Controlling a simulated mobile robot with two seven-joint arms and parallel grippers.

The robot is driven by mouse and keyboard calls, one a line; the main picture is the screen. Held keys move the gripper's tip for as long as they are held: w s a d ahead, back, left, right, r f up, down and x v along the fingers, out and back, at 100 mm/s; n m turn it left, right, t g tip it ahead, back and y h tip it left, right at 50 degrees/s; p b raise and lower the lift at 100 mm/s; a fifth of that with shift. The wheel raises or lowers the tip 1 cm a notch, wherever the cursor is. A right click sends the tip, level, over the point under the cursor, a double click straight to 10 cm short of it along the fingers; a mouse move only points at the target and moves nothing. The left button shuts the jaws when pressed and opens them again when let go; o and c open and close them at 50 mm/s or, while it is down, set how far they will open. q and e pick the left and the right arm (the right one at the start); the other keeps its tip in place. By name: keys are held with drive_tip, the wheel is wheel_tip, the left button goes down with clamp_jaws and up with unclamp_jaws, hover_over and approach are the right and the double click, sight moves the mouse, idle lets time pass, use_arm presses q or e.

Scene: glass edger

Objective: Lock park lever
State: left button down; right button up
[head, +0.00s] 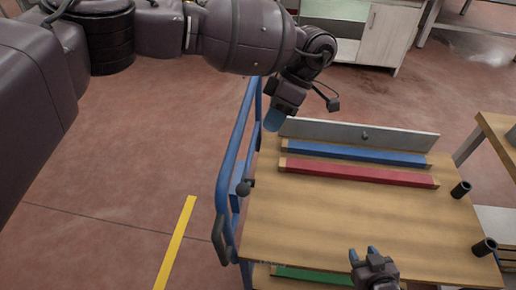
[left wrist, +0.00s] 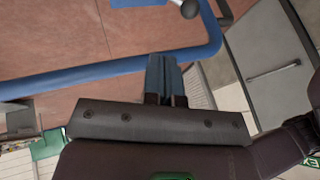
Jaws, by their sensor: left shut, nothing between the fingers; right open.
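A lever with a dark ball knob (head: 245,187) sits on a blue plate at the left side of the blue-framed cart (head: 232,150). A grey ball, apparently this knob (left wrist: 188,8), shows at the top edge of the left wrist view. My left gripper (head: 272,120) is shut and empty near the cart's far left corner, beyond the knob and apart from it. Its blue fingers also show in the left wrist view (left wrist: 163,72), near the blue rail (left wrist: 110,73). My right gripper (head: 364,254) is open and empty over the near part of the wooden cart top (head: 340,215).
Blue (head: 355,152) and red (head: 355,172) strips lie across the cart top, with an upright grey panel (head: 330,130) behind them. Two dark posts (head: 460,189) stand at its right edge. A wooden table (head: 496,130) is at the right. Floor left of the cart is clear.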

sight(246, 185)
drive_tip(key=shift+s+r+p, duration=0.2)
drive_tip(key=shift+r+p, duration=0.5)
drive_tip(key=shift+r, duration=0.1)
drive_tip(key=shift+r+p, duration=0.55)
drive_tip(key=shift+r, duration=0.05)
use_arm(q)
drive_tip(key=s+x, duration=0.2)
drive_tip(key=x, duration=1)
drive_tip(key=shift+s+r, duration=0.2)
drive_tip(key=shift+s, duration=0.25)
use_arm(e)
drive_tip(key=shift+w+a+r, duration=0.1)
drive_tip(key=shift+w+r, duration=0.2)
drive_tip(key=shift+w, duration=0.15)
